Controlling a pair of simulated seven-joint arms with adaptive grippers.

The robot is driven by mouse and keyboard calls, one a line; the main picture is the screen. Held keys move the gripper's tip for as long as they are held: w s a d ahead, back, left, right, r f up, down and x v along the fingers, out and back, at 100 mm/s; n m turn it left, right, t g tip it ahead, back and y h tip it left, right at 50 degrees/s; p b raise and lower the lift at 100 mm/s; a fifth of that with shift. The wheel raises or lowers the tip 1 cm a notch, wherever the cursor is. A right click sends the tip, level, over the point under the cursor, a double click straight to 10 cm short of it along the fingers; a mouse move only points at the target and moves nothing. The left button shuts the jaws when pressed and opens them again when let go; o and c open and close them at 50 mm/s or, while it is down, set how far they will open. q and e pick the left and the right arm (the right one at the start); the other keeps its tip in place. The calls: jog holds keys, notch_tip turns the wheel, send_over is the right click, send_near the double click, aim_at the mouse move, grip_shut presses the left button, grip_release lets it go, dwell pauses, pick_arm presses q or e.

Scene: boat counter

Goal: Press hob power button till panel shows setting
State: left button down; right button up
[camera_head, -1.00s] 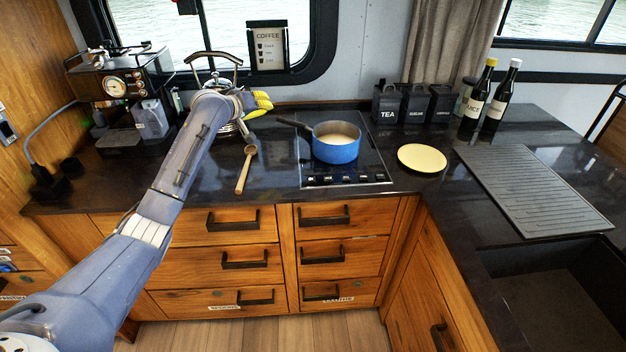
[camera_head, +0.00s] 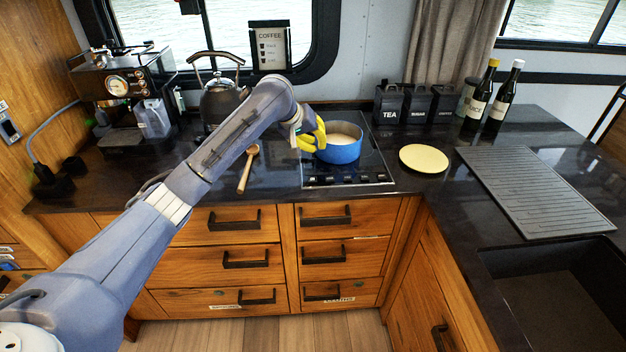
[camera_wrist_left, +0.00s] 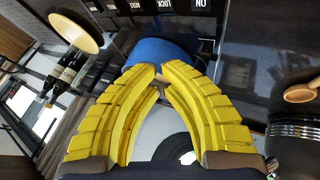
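The black glass hob (camera_head: 375,160) is set in the counter, with a row of dark buttons (camera_head: 345,180) along its front edge. In the left wrist view the labelled buttons (camera_wrist_left: 200,5) run along the top edge, upside down; one reads "ON" and one "LOCK". No lit setting can be made out. My left gripper (camera_head: 320,136) has yellow fingers, with tips drawn together and only a slim gap between them (camera_wrist_left: 160,67). It hovers at the left side of the blue pot (camera_head: 341,155), apart from the buttons, and hides the pot's handle. My right gripper is not in view.
A wooden spoon (camera_head: 248,168) lies left of the hob, with a dark kettle (camera_head: 219,100) behind it. A yellow plate (camera_head: 424,158) lies to the right. Black canisters (camera_head: 416,105) and bottles (camera_head: 490,98) stand at the back. The counter in front of the hob is clear.

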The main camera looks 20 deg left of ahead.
pick_arm(q)
jog(key=shift+f, duration=0.1)
send_near(321, 175)
jog(key=shift+w+r+x, duration=0.15)
jog(key=shift+w+x, duration=0.05)
jog(key=shift+x, duration=1.05)
jog(key=shift+w+r+x, duration=0.15)
jog(key=shift+x, duration=1.1)
jog(key=shift+d+f, duration=0.15)
jog(key=shift+f, duration=0.7)
dwell(0.8)
jog(key=shift+r, duration=0.2)
dwell(0.3)
jog(key=shift+r, duration=0.65)
jog(key=shift+r, duration=0.1)
jog(key=shift+r, duration=2.4)
